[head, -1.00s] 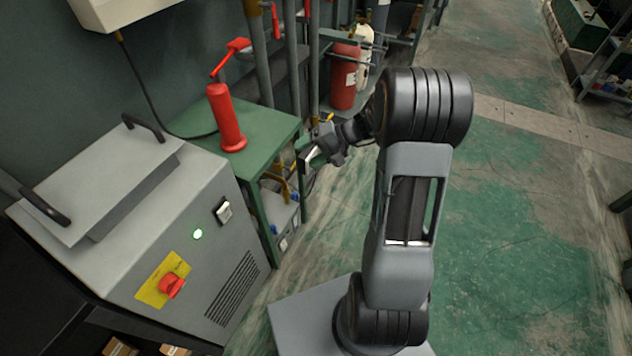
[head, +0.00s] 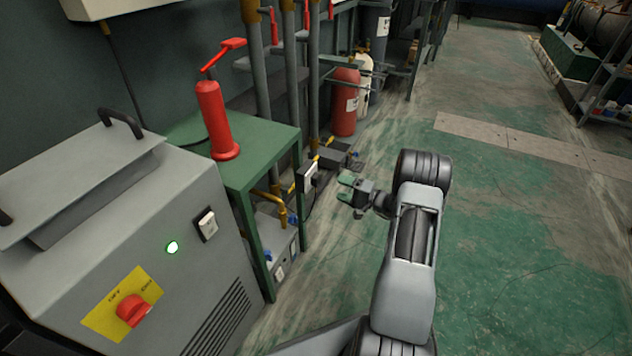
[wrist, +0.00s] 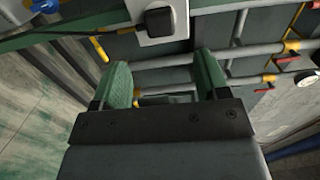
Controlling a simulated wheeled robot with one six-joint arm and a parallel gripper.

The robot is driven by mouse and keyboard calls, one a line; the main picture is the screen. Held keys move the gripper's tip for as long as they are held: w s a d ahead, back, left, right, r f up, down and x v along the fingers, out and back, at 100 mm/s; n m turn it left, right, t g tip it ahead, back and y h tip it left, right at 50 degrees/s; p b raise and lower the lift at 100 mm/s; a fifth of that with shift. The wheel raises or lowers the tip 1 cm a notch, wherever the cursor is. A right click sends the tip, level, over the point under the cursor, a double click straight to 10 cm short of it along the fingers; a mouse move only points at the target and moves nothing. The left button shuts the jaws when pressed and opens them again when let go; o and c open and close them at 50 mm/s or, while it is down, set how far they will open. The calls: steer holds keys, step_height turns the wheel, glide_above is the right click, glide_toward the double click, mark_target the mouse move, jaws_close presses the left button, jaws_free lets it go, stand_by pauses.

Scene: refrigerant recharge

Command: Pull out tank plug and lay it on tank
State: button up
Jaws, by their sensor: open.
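A black plug (wrist: 160,20) sits in a white socket box at the top middle of the wrist view. The white socket box (head: 309,176) is at the right end of the green table in the head view. My gripper (head: 345,189) is open and empty, to the right of the socket box and apart from it. In the wrist view my gripper (wrist: 162,63) has its green fingers spread, with the plug beyond and between them. I cannot tell for sure which thing is the tank.
A green table (head: 262,146) holds a red pump-like device (head: 215,120). A grey cabinet (head: 130,240) stands at left. Pipes (head: 291,75) and a red cylinder (head: 345,102) line the wall. A grey unit (head: 275,240) is under the table.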

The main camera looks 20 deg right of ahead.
mark_target(319, 180)
steer(key=x, duration=0.6)
steer(key=shift+w+a+f, duration=0.1)
steer(key=shift+a+f, duration=0.05)
steer(key=shift+a, duration=0.05)
steer(key=shift+b+x, duration=0.7)
steer(key=shift+x, duration=0.6)
steer(key=shift+b, duration=0.65)
stand_by(0.4)
steer(key=shift+c, duration=0.5)
steer(key=c, duration=1.1)
steer(key=shift+v, duration=2.8)
steer(key=shift+d, duration=0.15)
